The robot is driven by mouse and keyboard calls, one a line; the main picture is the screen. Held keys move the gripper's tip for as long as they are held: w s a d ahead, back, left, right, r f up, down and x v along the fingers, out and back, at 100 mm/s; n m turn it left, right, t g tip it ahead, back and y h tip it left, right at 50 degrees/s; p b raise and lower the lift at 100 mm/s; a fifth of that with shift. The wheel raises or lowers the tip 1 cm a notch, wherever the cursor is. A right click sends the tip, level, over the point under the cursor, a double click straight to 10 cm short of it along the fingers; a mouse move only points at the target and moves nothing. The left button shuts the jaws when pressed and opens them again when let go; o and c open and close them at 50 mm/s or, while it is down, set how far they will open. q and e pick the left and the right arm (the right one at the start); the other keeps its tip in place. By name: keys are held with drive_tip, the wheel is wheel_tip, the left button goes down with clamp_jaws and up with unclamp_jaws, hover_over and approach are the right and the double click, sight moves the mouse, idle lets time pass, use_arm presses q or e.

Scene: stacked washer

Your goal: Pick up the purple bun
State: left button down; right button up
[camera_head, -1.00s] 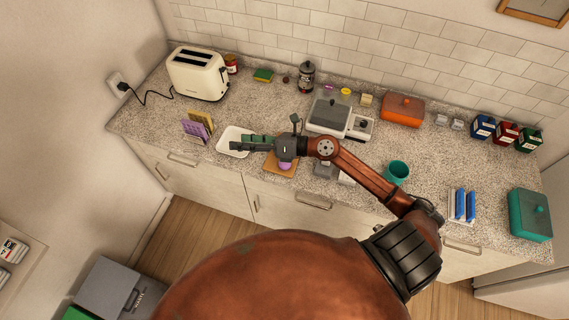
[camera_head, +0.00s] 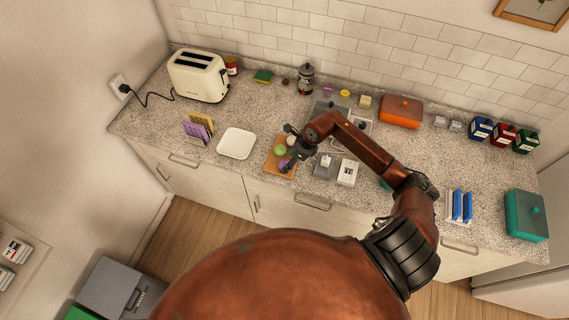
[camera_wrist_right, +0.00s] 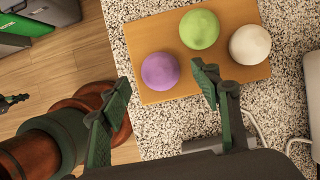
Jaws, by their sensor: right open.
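The purple bun (camera_wrist_right: 160,71) is a smooth round ball on a wooden board (camera_wrist_right: 152,33), with a green bun (camera_wrist_right: 199,29) and a white bun (camera_wrist_right: 249,45) beside it. In the head view the purple bun (camera_head: 284,164) sits at the board's front right, partly covered by my right gripper (camera_head: 289,153). In the right wrist view my right gripper (camera_wrist_right: 160,95) is open and empty. The purple bun shows beyond the gap between its fingers, with no clear contact.
A white square plate (camera_head: 236,143) lies left of the board. A grey box (camera_head: 324,166) and a white switch-like box (camera_head: 347,173) stand to its right. A toaster (camera_head: 198,76) and napkin holder (camera_head: 199,128) are farther left. The counter's front edge runs close to the board.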

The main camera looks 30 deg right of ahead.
drive_tip(key=shift+x, duration=1.15)
drive_tip(key=shift+c, duration=0.6)
drive_tip(key=c, duration=1.1)
